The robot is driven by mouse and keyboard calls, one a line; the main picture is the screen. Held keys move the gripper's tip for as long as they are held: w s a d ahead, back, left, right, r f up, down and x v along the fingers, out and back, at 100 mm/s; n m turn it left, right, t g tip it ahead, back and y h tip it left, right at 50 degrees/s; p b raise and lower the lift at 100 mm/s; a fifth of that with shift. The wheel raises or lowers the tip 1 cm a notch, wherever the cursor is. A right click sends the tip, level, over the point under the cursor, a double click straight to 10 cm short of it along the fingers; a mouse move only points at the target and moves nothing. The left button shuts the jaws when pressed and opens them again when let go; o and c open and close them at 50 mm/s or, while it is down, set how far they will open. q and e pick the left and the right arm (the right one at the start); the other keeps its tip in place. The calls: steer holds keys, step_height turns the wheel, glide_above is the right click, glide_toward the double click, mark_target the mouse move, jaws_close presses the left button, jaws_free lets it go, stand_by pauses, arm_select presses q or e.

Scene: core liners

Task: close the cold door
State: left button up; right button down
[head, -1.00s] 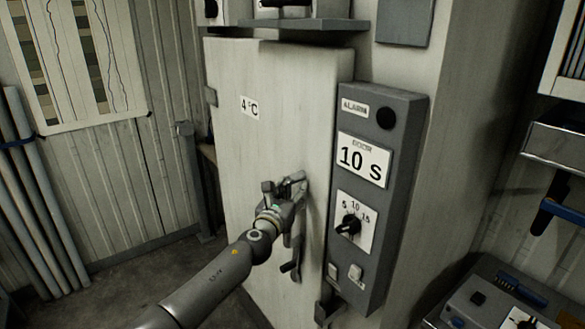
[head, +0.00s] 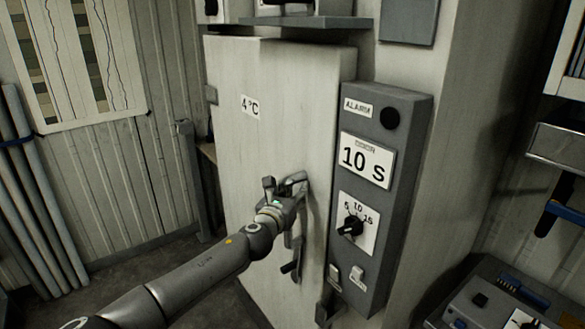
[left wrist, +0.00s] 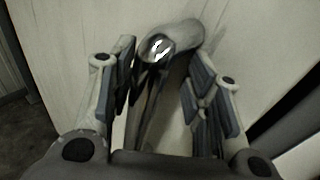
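The cold door (head: 285,110) is a tall pale panel with a "4 °C" label (head: 250,107), in the middle of the head view. It looks shut or nearly so; I cannot tell whether a gap is left at its right edge. My left gripper (head: 288,190) is at the door's metal handle, near its right side. In the left wrist view, the handle (left wrist: 178,42) lies between the two spread fingers (left wrist: 160,95), which stand apart on either side of it. I cannot tell whether a finger touches it. My right gripper is not in view.
A grey alarm panel (head: 384,215) with a "10 S" sign and a dial juts out right of the door. A shelf (head: 305,22) sticks out above it. Pale pipes (head: 40,200) lean at the far left. A grey device (head: 485,300) is at bottom right.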

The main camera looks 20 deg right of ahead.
arm_select(q)
steer(key=s+d+p, duration=0.2)
steer(key=s+p, duration=0.4)
steer(key=s, duration=0.7)
steer(key=shift+r+p, duration=0.3)
steer(key=shift+p, duration=0.05)
stand_by(0.3)
